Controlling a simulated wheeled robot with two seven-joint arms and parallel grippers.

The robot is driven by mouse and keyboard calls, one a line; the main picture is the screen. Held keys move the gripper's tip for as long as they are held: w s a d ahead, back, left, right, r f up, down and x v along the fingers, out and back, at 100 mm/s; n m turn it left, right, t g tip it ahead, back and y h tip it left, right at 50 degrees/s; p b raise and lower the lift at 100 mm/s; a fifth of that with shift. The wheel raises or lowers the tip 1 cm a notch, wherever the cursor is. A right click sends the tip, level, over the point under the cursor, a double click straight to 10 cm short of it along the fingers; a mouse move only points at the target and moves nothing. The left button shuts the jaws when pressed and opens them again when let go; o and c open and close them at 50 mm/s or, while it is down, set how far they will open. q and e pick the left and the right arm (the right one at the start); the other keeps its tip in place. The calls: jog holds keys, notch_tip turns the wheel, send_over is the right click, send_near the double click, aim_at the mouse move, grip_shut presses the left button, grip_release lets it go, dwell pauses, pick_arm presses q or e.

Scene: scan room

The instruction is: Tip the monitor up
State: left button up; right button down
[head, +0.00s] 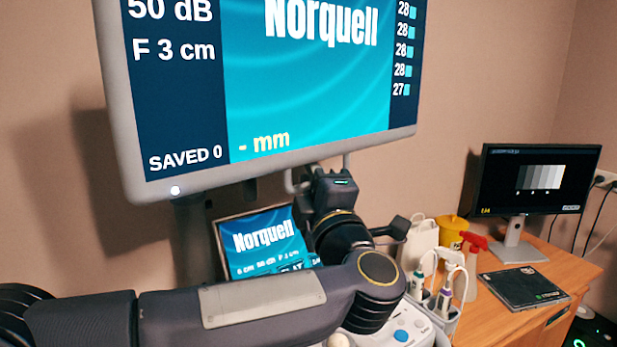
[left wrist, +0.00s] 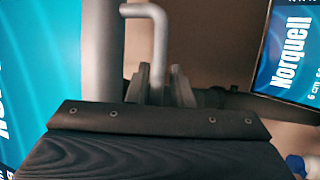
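The large monitor (head: 300,85) with a grey bezel and a lit blue Norquell screen fills the top of the head view. Its bezel (left wrist: 103,60) runs up the left wrist view. A grey bar handle (head: 291,183) hangs under its bottom edge. The bent bar (left wrist: 158,45) also shows in the left wrist view. My left gripper (head: 325,178) is at this handle, with its fingers (left wrist: 162,82) on both sides of the bar. I cannot tell whether both fingers press on it. The gripper hides the handle's middle in the head view. My right gripper is not in view.
A smaller tilted Norquell screen (head: 264,240) stands below the monitor. Probes in holders (head: 440,290) are beside my left arm. A wooden desk (head: 560,262) at right bears a black monitor (head: 533,178), a red spray bottle (head: 472,262) and a dark flat box (head: 523,288).

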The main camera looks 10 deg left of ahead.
pick_arm(q)
jog(key=b+v, duration=0.2)
jog(key=v, duration=0.5)
jog(key=shift+s+d, duration=0.2)
jog(key=shift+s, duration=0.1)
jog(key=shift+f, duration=0.1)
